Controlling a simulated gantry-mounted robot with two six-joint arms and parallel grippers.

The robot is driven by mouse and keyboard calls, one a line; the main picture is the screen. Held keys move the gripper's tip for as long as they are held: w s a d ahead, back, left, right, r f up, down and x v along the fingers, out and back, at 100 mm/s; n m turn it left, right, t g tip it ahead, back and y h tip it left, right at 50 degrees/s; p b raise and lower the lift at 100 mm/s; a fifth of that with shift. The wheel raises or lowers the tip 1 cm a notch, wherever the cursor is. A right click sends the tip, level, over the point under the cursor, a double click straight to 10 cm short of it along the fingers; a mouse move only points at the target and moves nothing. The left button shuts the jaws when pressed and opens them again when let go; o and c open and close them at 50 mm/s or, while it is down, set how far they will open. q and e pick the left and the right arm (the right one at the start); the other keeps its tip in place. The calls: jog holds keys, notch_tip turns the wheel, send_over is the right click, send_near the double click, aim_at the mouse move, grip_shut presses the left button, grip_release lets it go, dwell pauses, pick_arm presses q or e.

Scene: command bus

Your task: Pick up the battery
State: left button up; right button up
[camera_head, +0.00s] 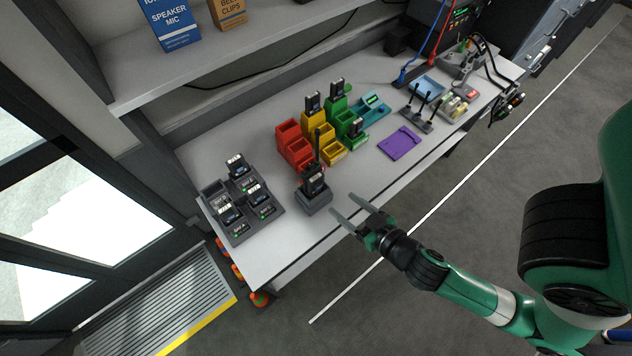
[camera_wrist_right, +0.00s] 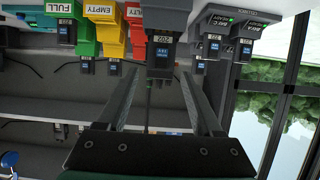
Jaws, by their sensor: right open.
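Several black batteries show, and I cannot tell which one the task means. Some sit in a dark grey multi-bay charger (camera_head: 271,209) at the left end of the table. Others stand in the yellow bins (camera_head: 333,150) and green bins (camera_head: 343,125). A black radio with an antenna (camera_head: 314,181) stands upright in a grey cradle (camera_head: 315,203) near the front edge; its cradle shows in the right wrist view with a label reading 202 (camera_wrist_right: 163,44). My right gripper (camera_head: 346,206) is open and empty, just right of the cradle and apart from it. My left gripper is out of view.
Red bins (camera_head: 288,134) stand beside the yellow ones. A purple tray (camera_head: 402,143) lies right of the bins. A shelf with boxes (camera_head: 170,25) hangs over the back. Cables and tools crowd the far right end. The front strip of the table is mostly clear.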

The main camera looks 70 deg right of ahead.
aim_at(319, 187)
jog(key=x, duration=0.4)
jog(key=shift+p, duration=0.35)
jog(key=x, duration=0.5)
jog(key=shift+w+a+f, duration=0.1)
jog(key=shift+w+a, duration=0.05)
jog(key=shift+w, duration=0.05)
jog(key=shift+c, duration=0.3)
grip_shut()
jog(key=shift+s, duration=0.1)
